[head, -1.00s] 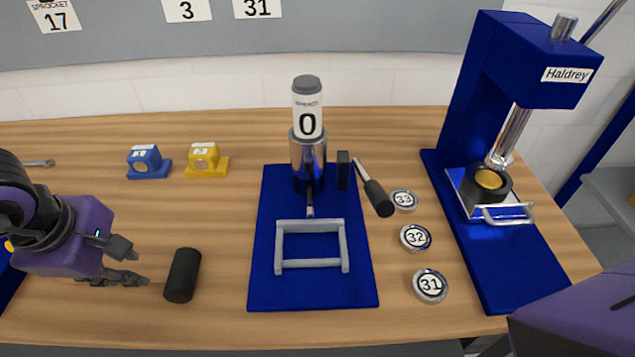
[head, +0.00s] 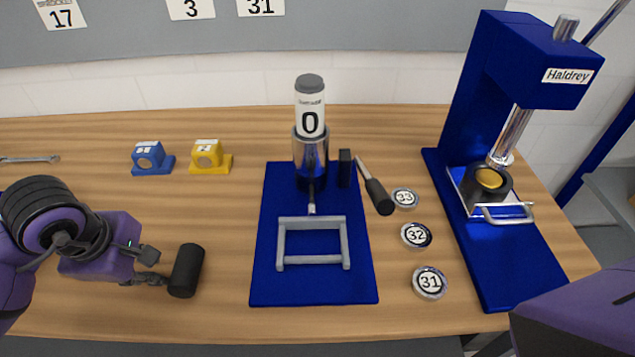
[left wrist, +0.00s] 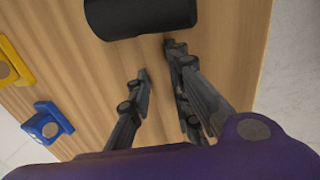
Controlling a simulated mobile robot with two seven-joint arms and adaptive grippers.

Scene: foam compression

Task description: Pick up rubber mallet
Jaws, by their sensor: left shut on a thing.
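The rubber mallet shows as a thick black cylindrical head (head: 187,270) at the left of the wooden bench. My left gripper (head: 150,267) is just left of the head, low over the bench. It is shut on the mallet, whose handle is mostly hidden by the fingers. In the left wrist view the black head (left wrist: 140,14) lies just beyond the fingertips (left wrist: 158,60). I cannot tell whether the mallet is clear of the bench. My right gripper is out of view.
Blue (head: 150,159) and yellow (head: 209,158) blocks stand behind the mallet. A blue plate (head: 314,280) with a grey frame (head: 312,224) is in the middle. Numbered discs (head: 416,235), a black-handled tool (head: 377,194) and a blue press (head: 468,150) are to the right.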

